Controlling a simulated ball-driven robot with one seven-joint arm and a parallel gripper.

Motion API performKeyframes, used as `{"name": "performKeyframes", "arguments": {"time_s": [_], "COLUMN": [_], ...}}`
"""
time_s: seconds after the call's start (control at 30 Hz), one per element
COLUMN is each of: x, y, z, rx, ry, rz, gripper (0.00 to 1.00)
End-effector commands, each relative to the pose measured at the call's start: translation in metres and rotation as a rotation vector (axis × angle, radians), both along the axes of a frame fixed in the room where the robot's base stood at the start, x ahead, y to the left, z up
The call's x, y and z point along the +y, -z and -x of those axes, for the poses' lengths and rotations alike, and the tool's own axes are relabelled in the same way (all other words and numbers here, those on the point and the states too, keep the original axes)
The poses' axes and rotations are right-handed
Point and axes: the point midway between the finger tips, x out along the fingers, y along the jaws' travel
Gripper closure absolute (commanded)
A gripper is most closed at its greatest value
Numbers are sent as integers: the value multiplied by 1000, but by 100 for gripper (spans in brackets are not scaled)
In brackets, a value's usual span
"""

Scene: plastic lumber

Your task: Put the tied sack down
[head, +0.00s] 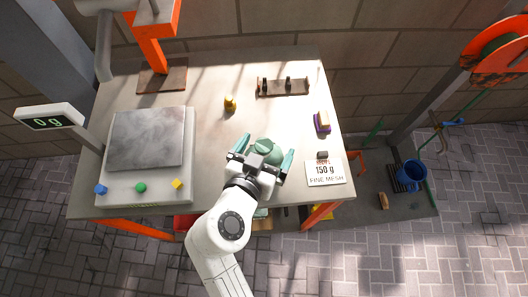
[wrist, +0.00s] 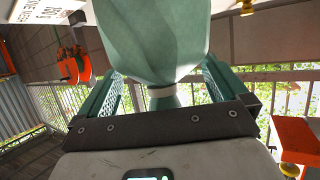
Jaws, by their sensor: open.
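The tied sack (head: 266,149) is pale green and sits at the front middle of the table, between the fingers of my gripper (head: 262,160). In the wrist view the sack (wrist: 152,40) fills the top middle, with a pale tie around its narrow neck close to my palm. My gripper (wrist: 160,88) is open, one green finger on each side of the neck, and gaps show beside the neck. The sack appears to rest on the table (head: 208,150), but its underside is hidden. The scale (head: 147,140) at the left has a bare grey plate, and its display (head: 48,121) reads 0 g.
A card (head: 325,172) reading 150 g, fine mesh, lies right of the sack. A brass weight (head: 230,104), a small rack (head: 284,87) and a purple-and-yellow block (head: 322,122) stand farther back. An orange post (head: 152,55) rises behind the scale. The middle of the table is clear.

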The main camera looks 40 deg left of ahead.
Motion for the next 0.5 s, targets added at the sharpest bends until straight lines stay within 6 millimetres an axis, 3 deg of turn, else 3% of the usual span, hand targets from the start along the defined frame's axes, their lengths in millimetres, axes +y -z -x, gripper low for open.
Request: {"name": "performKeyframes", "arguments": {"time_s": [0.13, 0.37, 0.5], "x": [5, 5, 5], "y": [5, 6, 6], "z": [-11, -12, -12], "rx": [1, 0, 0], "ry": [0, 0, 0], "rz": [0, 0, 0], "gripper": [0, 0, 12]}}
